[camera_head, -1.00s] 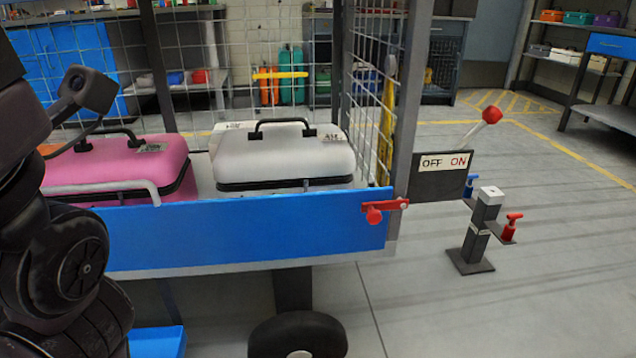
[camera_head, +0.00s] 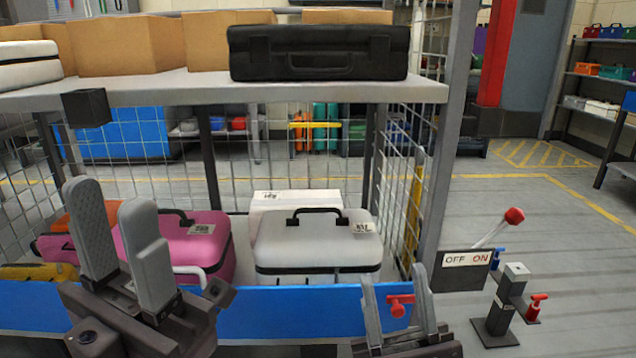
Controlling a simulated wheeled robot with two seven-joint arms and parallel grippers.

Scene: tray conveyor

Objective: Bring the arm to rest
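My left gripper (camera_head: 115,210) is at the lower left, fingers pointing up. Its two grey fingers stand apart with a gap and nothing held between them. It is in front of the pink case (camera_head: 203,240) and the blue front board of the cart (camera_head: 270,310), covering part of both. My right gripper (camera_head: 395,285) is at the bottom centre, fingers up and spread apart, empty. It is in front of the right end of the blue board, near the red latch (camera_head: 398,306). I cannot tell whether its fingers touch anything.
A white case (camera_head: 315,243) lies beside the pink one in the mesh-sided cart. An upper shelf (camera_head: 300,88) holds a black case (camera_head: 318,50) and boxes. An OFF/ON lever panel (camera_head: 464,272) and a small post (camera_head: 507,300) stand right.

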